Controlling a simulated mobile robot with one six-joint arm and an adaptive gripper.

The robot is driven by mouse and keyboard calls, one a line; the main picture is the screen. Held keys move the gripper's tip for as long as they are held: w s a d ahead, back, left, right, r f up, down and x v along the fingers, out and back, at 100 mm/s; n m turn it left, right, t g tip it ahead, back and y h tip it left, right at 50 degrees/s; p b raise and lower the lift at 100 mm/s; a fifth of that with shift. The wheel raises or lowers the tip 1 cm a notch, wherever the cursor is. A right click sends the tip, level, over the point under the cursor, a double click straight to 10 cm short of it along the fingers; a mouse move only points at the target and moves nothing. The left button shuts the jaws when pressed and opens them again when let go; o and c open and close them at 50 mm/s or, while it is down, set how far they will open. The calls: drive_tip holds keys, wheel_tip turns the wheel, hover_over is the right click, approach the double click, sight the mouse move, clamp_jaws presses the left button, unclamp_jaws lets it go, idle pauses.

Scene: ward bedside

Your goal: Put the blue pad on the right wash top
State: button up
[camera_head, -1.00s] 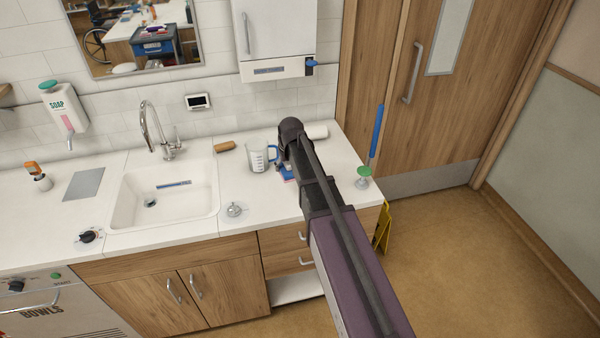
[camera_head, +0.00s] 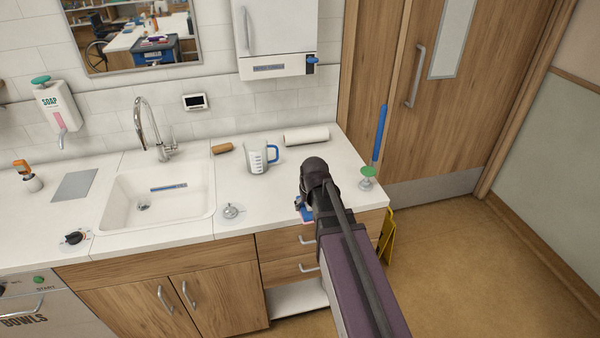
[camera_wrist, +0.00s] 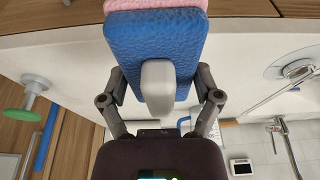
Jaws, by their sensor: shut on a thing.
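The blue pad (camera_wrist: 150,45) fills the upper middle of the wrist view, with a pink layer along its far edge and a grey grip on its face. My gripper (camera_wrist: 160,85) is shut on it, fingers on either side of the grey grip. In the head view only a bit of the blue pad (camera_head: 304,212) shows beside my gripper, near the front edge of the right wash top (camera_head: 268,200). The pad's underside is hidden, so I cannot tell whether it touches the top.
A measuring jug (camera_head: 257,158) with blue handle, a white roll (camera_head: 306,136) and a brown brush (camera_head: 222,148) stand behind. A round metal plug (camera_head: 231,211) lies left, beside the sink (camera_head: 130,200). A green-topped stand (camera_head: 367,176) is at the right end.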

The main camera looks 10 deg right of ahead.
drive_tip(key=shift+w, duration=0.1)
drive_tip(key=b, duration=0.1)
hover_over(288, 191)
drive_tip(key=s, duration=0.2)
drive_tip(key=shift+w+d+f, duration=0.1)
drive_tip(key=shift+d+f, duration=0.1)
drive_tip(key=shift+f, duration=0.45)
drive_tip(key=shift+w+a+f+b, duration=0.1)
drive_tip(key=shift+w+b, duration=0.2)
drive_tip(key=shift+w, duration=0.35)
drive_tip(key=shift+f+b, duration=1.75)
drive_tip(key=shift+f, duration=0.15)
drive_tip(key=o, duration=0.8)
